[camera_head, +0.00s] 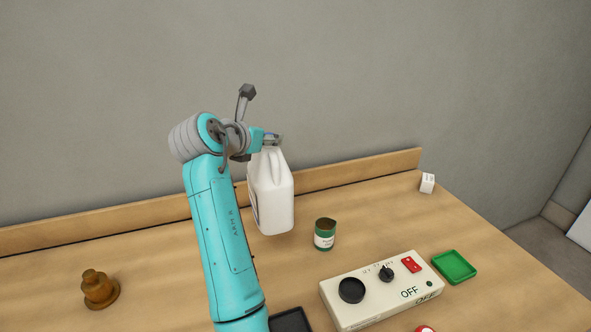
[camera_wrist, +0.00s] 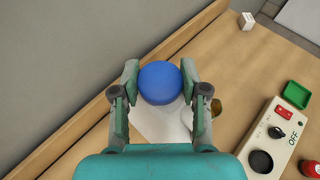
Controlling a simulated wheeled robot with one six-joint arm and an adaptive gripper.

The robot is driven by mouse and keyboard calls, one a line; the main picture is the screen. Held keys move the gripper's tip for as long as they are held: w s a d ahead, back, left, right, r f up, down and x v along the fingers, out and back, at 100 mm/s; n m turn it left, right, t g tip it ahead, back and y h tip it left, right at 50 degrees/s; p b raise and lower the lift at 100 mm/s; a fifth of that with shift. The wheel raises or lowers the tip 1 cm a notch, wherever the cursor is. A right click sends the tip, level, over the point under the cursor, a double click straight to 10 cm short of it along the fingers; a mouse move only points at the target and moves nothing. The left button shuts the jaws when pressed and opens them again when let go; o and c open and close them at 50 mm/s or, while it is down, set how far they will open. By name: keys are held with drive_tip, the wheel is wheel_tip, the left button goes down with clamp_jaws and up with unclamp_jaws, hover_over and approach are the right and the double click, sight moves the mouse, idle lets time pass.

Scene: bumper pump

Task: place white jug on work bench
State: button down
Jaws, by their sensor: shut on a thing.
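The white jug (camera_head: 272,197) hangs upright from my gripper (camera_head: 272,138) in the head view, and its base appears to be above the bench. In the wrist view its blue cap (camera_wrist: 160,82) sits between the two fingers of my gripper (camera_wrist: 160,88), which is shut on the jug at the top. Part of its white body (camera_wrist: 160,123) shows below the cap. The wooden work bench (camera_head: 400,222) spreads beneath it, with a raised back edge along the grey wall.
A green can (camera_head: 325,234) stands just right of the jug. A beige control box (camera_head: 375,300), a green tray (camera_head: 455,266), and a small white block (camera_head: 427,183) are farther right. A brown stepped piece (camera_head: 98,288) stands at the left. A black tray (camera_head: 290,320) is in front. The left bench is mostly clear.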

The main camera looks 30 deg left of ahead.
sight(269, 172)
drive_tip(key=shift+f, duration=4.6)
drive_tip(key=c, duration=0.6)
unclamp_jaws()
drive_tip(key=shift+f, duration=0.2)
drive_tip(key=shift+s, duration=0.1)
drive_tip(key=a+v, duration=0.1)
drive_tip(key=v, duration=1)
drive_tip(key=shift+s+d+r, duration=0.2)
drive_tip(key=shift+s+d, duration=0.2)
drive_tip(key=shift+d, duration=0.1)
